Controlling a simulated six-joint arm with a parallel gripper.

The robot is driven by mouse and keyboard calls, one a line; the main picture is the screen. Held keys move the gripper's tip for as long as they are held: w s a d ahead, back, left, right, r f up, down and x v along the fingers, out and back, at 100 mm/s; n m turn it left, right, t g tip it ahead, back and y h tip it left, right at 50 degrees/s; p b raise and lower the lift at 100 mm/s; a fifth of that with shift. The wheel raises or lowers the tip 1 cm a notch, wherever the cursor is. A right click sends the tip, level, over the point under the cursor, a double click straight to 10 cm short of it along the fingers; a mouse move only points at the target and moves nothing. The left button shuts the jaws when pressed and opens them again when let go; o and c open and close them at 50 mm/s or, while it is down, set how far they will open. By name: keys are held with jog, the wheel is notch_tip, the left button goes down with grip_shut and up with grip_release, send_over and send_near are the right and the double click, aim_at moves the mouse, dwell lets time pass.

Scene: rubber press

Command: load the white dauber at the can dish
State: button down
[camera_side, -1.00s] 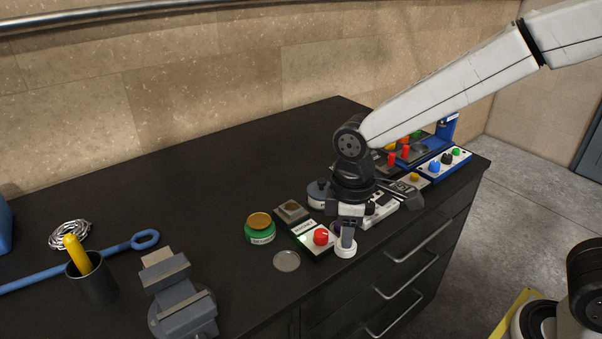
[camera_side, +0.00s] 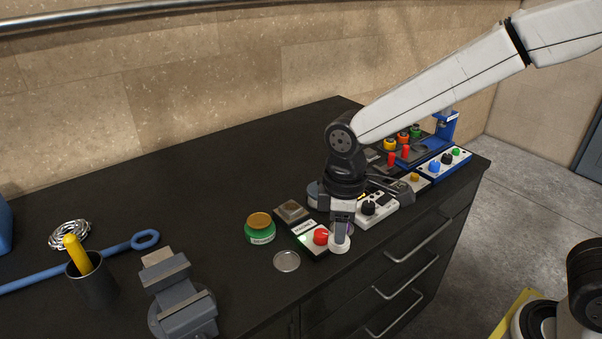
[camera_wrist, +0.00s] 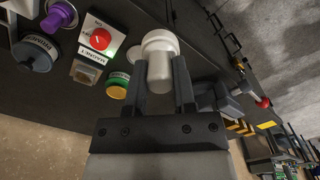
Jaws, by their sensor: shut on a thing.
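The white dauber (camera_side: 340,247) is in my gripper (camera_side: 341,230), its pale round end hanging below the fingers. In the wrist view the dauber (camera_wrist: 161,46) stands between the two dark fingers, which are shut on it. In the side view it is just right of the red knob, seemingly above the bench. The green can (camera_side: 260,234) with an amber top is to its left, and a flat silver dish (camera_side: 287,261) lies in front of the can. I cannot tell which of these is the can dish. The wrist view also shows the can (camera_wrist: 118,86).
A magnet box with a red knob (camera_side: 321,237) stands between the dauber and the can. A grey vise (camera_side: 182,297), a dark cup (camera_side: 93,282) and a blue wrench (camera_side: 112,252) are left. Control boxes crowd the right. The bench behind the can is clear.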

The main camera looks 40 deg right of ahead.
jog(key=w+a, duration=0.1)
jog(key=w, duration=1)
jog(key=w+a+f, duration=0.1)
jog(key=w+a, duration=0.1)
jog(key=w, duration=1)
jog(key=shift+a+f, duration=0.15)
jog(key=shift+f, duration=0.1)
jog(key=shift+f, duration=0.15)
jog(key=shift+f, duration=2.8)
jog(key=shift+f, duration=0.9)
jog(key=shift+r, duration=0.1)
notch_tip(320, 180, up, 7)
dwell(1.0)
